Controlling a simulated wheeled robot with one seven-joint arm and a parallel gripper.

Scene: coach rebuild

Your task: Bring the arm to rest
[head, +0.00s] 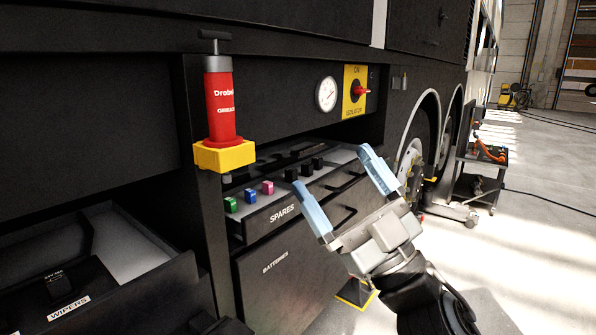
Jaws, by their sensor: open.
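My gripper (345,190) is in the head view, right of centre. Its two pale blue fingers are spread wide apart with nothing between them. It appears in front of the SPARES drawer (283,213), and I cannot tell how far it is from the drawer. My dark wrist and arm run down to the bottom edge of the picture.
The SPARES drawer is open, with several small coloured blocks (250,196). A red grease gun (220,105) stands in a yellow holder (224,157). An open WIPERS drawer (130,285) juts out lower left. A dark cart (483,165) stands right; bare floor (540,240) lies before it.

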